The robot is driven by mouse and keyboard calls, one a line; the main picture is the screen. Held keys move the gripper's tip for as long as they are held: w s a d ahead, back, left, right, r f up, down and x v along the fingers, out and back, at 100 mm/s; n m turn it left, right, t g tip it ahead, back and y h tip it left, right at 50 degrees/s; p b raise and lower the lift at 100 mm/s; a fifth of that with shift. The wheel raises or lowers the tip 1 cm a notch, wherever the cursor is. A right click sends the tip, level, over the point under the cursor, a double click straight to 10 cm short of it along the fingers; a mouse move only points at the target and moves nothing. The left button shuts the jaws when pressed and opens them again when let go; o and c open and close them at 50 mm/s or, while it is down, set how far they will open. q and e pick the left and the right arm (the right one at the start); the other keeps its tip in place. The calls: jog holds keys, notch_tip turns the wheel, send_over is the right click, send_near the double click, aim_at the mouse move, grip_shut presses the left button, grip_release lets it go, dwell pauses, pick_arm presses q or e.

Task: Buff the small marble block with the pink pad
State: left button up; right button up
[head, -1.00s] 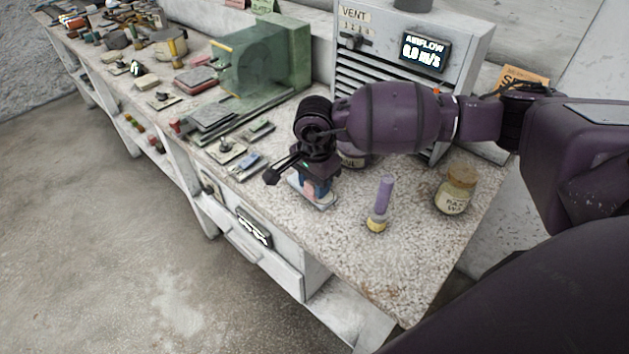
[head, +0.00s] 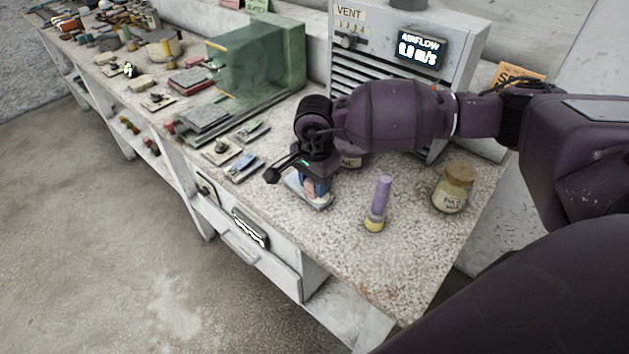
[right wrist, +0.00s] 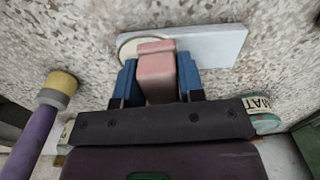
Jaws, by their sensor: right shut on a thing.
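My right gripper (head: 315,190) is shut on the pink pad (right wrist: 155,73), which sits between its blue fingertips in the right wrist view. A small pale grey-white marble block (right wrist: 218,44) lies flat on the bench under the pad. It also shows in the head view below the gripper (head: 322,206). A round cream patch (right wrist: 127,46) shows at the block's left end, partly hidden by the pad. The pad is over or against the block; I cannot tell if they touch. My left gripper is not in view.
A purple-handled tool with a yellow end (head: 380,201) stands right of the gripper, and a cork-lidded jar (head: 453,190) is further right. Another jar (head: 351,161) is partly hidden behind my gripper. The speckled bench (head: 385,270) is clear toward its front corner.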

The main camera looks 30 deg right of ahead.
jog(key=shift+s+a, duration=0.2)
jog(key=shift+a, duration=0.35)
jog(key=shift+s+a+f, duration=0.1)
jog(key=shift+s+a, duration=0.15)
jog(key=shift+a, duration=0.35)
jog(key=shift+w+d, duration=0.25)
jog(key=shift+d, duration=0.5)
jog(key=shift+w+d, duration=0.2)
jog(key=shift+d, duration=0.35)
jog(key=shift+s+a, duration=0.25)
jog(key=shift+a, duration=0.5)
jog(key=shift+s+a, duration=0.2)
jog(key=shift+a, duration=0.35)
